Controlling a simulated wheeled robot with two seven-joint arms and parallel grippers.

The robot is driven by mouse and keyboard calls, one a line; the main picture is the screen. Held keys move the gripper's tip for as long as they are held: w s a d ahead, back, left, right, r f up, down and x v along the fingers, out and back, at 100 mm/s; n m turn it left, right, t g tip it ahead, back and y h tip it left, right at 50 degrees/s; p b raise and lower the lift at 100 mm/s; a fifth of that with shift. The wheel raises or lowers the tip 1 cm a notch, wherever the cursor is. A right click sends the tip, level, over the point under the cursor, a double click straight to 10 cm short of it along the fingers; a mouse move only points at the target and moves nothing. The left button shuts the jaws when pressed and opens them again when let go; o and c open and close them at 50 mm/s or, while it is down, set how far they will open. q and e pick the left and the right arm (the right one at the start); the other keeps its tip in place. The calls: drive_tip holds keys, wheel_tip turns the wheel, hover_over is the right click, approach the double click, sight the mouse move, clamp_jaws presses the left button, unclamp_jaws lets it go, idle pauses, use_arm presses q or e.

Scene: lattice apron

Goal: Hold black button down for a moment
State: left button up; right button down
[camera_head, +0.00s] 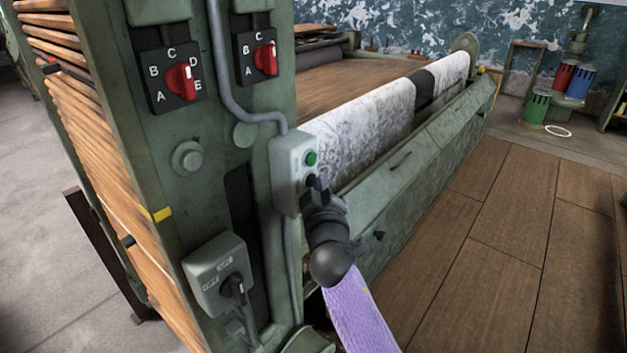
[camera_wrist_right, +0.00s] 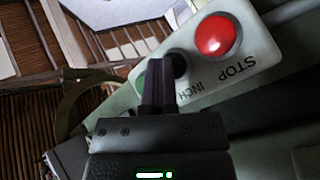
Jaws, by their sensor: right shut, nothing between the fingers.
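The grey control box (camera_head: 287,176) is fixed to the corner of the green machine frame. Its green button (camera_head: 310,158) shows above my right gripper (camera_head: 316,183). In the right wrist view the box carries a red STOP button (camera_wrist_right: 215,36), a black button (camera_wrist_right: 179,61) by the INCH label, and part of the green button (camera_wrist_right: 141,80). My right gripper (camera_wrist_right: 160,68) is shut and empty, its fingertips right at the black button and partly covering it. I cannot tell whether they touch or press it. The head view hides the black and red buttons behind the gripper. My left gripper is not in view.
Two red rotary switches (camera_head: 181,80) (camera_head: 264,58) sit higher on the frame. A lower grey switch box (camera_head: 217,274) has a black handle. A grey conduit (camera_head: 219,70) runs to the control box. A speckled roller (camera_head: 365,120) extends behind; wooden floor (camera_head: 505,235) is clear at right.

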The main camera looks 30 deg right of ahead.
drive_tip(key=shift+s+d+p, duration=0.25)
drive_tip(key=shift+s+p, duration=0.05)
drive_tip(key=shift+s, duration=0.4)
drive_tip(key=s, duration=0.1)
drive_tip(key=s+d+p, duration=0.1)
drive_tip(key=s, duration=0.1)
drive_tip(key=s+d+p, duration=0.1)
drive_tip(key=shift+s, duration=0.3)
